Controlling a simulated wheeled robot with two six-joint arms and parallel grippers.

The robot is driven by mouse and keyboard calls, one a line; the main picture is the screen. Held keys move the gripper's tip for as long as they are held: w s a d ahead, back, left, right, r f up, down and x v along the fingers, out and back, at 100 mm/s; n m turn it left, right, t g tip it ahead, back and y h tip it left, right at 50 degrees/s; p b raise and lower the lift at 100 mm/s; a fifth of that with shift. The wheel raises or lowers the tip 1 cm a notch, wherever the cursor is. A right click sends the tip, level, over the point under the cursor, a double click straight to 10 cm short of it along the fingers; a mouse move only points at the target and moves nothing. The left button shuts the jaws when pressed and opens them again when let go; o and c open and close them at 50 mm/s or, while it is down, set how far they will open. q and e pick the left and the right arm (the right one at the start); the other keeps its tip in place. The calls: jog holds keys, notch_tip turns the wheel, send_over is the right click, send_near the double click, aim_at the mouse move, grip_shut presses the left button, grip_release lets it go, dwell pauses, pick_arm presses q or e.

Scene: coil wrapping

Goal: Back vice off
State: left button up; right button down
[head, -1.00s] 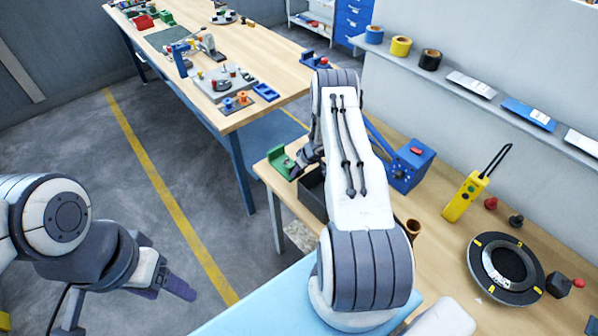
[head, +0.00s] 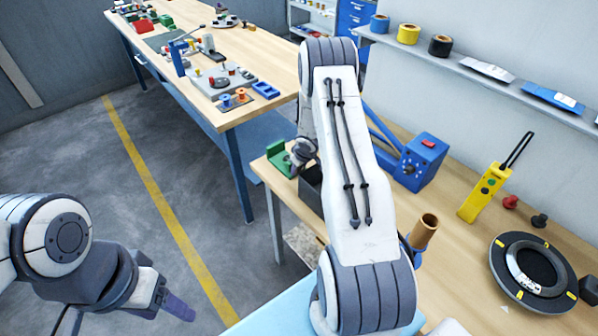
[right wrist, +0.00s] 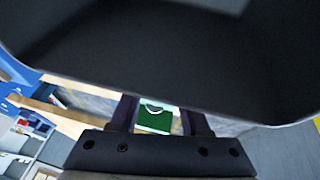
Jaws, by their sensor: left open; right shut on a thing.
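A green block-like fixture (head: 279,158), which I take to be the vice, stands at the near left corner of the side bench. My right gripper (head: 303,155) is at its right side, mostly hidden behind my own arm. In the right wrist view, the green part (right wrist: 154,118) shows between the two dark fingers of the right gripper (right wrist: 158,116). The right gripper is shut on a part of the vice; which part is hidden. My left gripper (head: 178,306) is open and empty, low at the left over the floor.
A dark box (head: 312,190) stands beside the vice. A blue machine (head: 420,162), a brown tube (head: 424,231), a yellow pendant (head: 483,192) and a black ring (head: 534,274) occupy the bench (head: 455,250). Another workbench (head: 284,68) stands behind; floor lies open at left.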

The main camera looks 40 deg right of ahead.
jog(key=shift+w+d+r, duration=0.1)
jog(key=shift+w+r, duration=0.05)
jog(key=shift+r, duration=0.05)
jog(key=shift+c, duration=1.8)
grip_release()
jog(key=shift+f, duration=0.1)
jog(key=p+v, duration=0.2)
jog(key=v, duration=0.8)
jog(key=shift+s+p, duration=0.25)
jog(key=shift+p, duration=0.1)
